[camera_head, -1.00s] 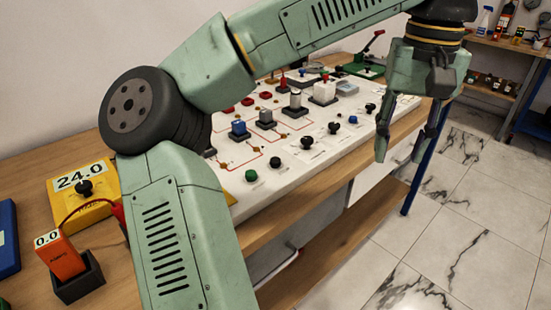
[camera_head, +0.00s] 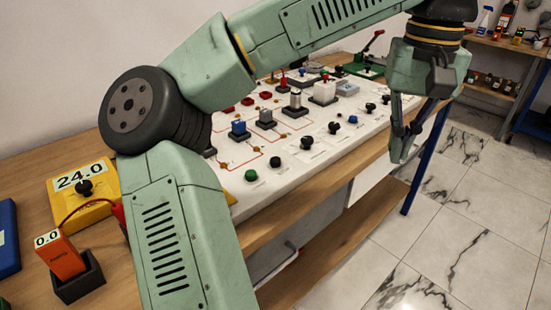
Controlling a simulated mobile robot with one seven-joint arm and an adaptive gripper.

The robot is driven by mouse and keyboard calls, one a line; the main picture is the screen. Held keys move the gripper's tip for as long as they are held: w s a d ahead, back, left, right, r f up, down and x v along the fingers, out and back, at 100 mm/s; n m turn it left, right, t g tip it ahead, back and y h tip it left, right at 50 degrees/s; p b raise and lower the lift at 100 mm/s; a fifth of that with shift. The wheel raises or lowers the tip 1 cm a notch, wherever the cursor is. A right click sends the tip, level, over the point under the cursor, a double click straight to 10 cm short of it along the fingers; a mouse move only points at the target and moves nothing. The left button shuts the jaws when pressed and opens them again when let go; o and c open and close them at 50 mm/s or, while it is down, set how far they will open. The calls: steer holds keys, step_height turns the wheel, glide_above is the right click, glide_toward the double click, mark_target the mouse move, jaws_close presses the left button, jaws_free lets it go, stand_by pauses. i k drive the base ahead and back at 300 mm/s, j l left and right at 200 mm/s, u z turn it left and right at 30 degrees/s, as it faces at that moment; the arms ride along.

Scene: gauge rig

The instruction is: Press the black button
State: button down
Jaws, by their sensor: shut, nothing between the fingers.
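The white gauge board (camera_head: 305,170) lies on the wooden bench with buttons and knobs along its front. A round black button (camera_head: 274,162) sits near its front left, just right of a green button (camera_head: 250,175). Several other black knobs, such as one (camera_head: 306,142) with a lever-like top, stand farther right. My gripper (camera_head: 399,155) is shut and empty, fingers pointing down, in front of the board's right end. It appears well to the right of the black button and apart from it.
A yellow supply (camera_head: 85,209) reading 24.0 and an orange meter (camera_head: 60,255) reading 0.0 stand at left. A blue button (camera_head: 353,119), a blue block (camera_head: 239,129) and a white block (camera_head: 324,92) are on the board. The floor in front is clear.

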mark_target(274, 161)
steer(key=i+l+u, duration=0.15)
steer(key=u, duration=0.25)
steer(key=i+l+u, duration=0.1)
steer(key=l+u, duration=0.15)
steer(key=u, duration=0.15)
